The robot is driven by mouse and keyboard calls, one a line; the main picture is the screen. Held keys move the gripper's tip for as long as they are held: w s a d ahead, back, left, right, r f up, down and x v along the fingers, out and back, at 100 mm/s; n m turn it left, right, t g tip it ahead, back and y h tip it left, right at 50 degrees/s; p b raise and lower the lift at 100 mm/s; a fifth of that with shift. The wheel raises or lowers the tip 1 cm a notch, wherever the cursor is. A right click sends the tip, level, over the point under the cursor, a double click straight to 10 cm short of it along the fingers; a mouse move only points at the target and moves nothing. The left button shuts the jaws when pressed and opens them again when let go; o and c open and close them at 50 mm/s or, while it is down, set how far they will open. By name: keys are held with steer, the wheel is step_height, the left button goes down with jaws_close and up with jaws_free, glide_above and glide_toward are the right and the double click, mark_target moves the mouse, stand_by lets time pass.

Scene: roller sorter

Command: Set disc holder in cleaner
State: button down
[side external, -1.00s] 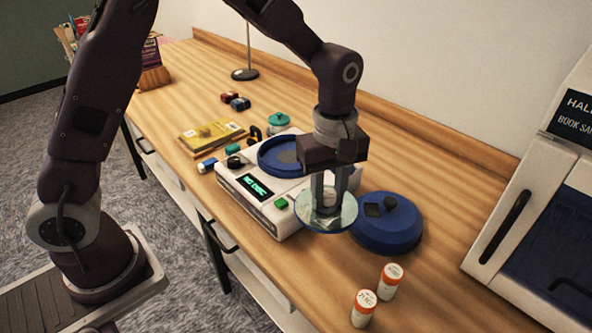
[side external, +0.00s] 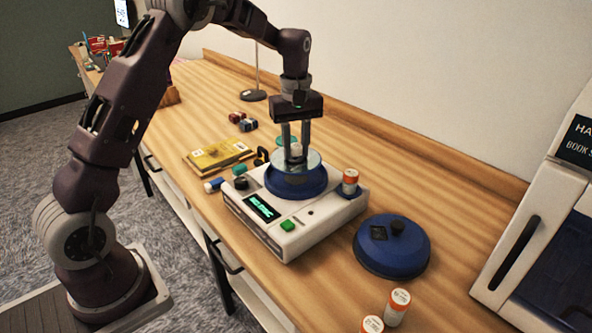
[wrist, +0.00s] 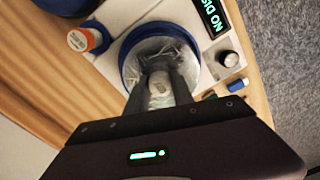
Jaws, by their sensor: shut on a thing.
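My gripper (side external: 296,150) is shut on the pale hub of the disc holder (side external: 308,163), a clear round disc. The disc is held level just above the blue round well of the cleaner (side external: 335,204), a white box with a lit display and a green button. In the wrist view the disc holder (wrist: 186,92) lies over the blue ring, nearly centred. I cannot tell whether it touches the well. The cleaner's blue lid (side external: 395,255) with a black knob lies on the table to the right of the cleaner.
An orange-and-white bottle (side external: 350,182) stands at the cleaner's right rear corner, close to the well. Two similar bottles (side external: 397,306) stand at the front. A yellow book (side external: 218,155) and small items lie to the left. A white cabinet (side external: 545,235) is at the right.

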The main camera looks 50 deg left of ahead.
mark_target(296, 159)
step_height(296, 159, down, 5)
steer(key=shift+f, duration=0.1)
steer(key=c, duration=1.1)
jaws_free()
steer(key=shift+f, duration=0.15)
